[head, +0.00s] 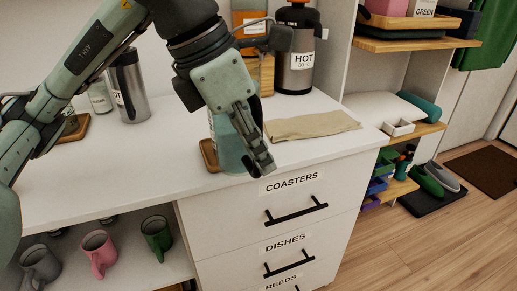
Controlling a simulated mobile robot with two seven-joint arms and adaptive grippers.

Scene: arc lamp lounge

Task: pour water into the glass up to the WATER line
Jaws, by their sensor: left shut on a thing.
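My left gripper (262,155) reaches down over the front of the counter and is shut on a bluish see-through vessel (229,150). The gripper hides much of the vessel, so I cannot tell whether it is the glass or a water jug. No WATER line or water level can be made out on it. A wooden coaster (208,157) shows beside and behind the vessel; I cannot tell whether the vessel touches it. My right gripper is not in view.
A dispenser labelled HOT (297,72) and a folded beige cloth (313,125) are on the counter (150,165). A steel flask (130,92) and a jar (99,98) stand at the left. Mugs (157,236) sit on the shelf below, beside labelled drawers (290,205).

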